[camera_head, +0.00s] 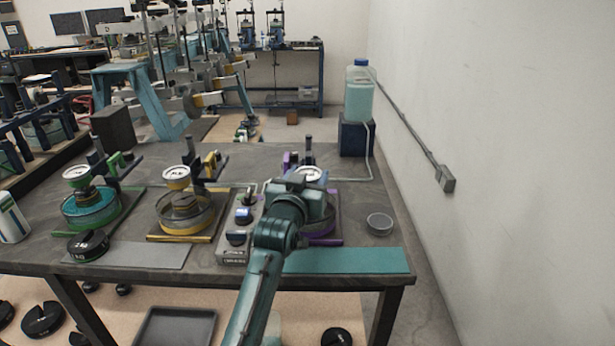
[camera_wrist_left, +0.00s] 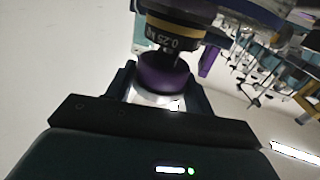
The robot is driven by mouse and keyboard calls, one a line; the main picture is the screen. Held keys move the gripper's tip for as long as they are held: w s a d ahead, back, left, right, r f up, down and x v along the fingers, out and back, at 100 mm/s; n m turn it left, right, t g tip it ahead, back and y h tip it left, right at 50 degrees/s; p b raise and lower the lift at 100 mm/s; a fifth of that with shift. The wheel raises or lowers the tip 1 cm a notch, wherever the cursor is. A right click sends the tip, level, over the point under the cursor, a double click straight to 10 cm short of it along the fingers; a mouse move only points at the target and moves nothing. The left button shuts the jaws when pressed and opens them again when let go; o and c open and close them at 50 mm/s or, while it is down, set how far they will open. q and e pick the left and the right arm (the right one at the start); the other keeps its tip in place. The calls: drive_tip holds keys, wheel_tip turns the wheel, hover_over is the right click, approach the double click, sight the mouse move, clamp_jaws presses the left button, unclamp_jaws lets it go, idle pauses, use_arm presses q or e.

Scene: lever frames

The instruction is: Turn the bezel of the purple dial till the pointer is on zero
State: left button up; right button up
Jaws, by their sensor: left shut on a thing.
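The purple dial's white face (camera_head: 308,174) shows at the right of the bench in the head view, partly hidden by my left gripper (camera_head: 306,184). In the left wrist view, the purple body of the dial (camera_wrist_left: 165,78) sits between the two dark fingers of my left gripper (camera_wrist_left: 162,88), which is shut on its bezel. A dark part marked 0.25 shows behind it. The pointer and the zero mark are too small or hidden to read. My right gripper is not in view.
A yellow dial (camera_head: 176,174) and a green dial (camera_head: 76,174) stand on similar rigs to the left. A grey control box (camera_head: 239,226) is beside my arm. A small round dish (camera_head: 379,223) and a teal mat (camera_head: 347,261) lie at the right. A wall runs beyond the bench's right edge.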

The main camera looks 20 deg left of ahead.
use_arm(q)
drive_tip(key=shift+a+r+m+h+p, duration=0.1)
drive_tip(key=shift+r+m+h+p, duration=0.1)
drive_tip(key=shift+m+h+p, duration=0.7)
drive_tip(key=shift+f+m+h, duration=0.1)
drive_tip(key=shift+m+h, duration=0.3)
drive_tip(key=shift+h, duration=0.8)
drive_tip(key=o, duration=1)
drive_tip(key=shift+f, duration=0.1)
drive_tip(key=v, duration=0.6)
drive_tip(key=b+v, duration=0.1)
drive_tip(key=v, duration=0.6)
drive_tip(key=shift+r, duration=0.2)
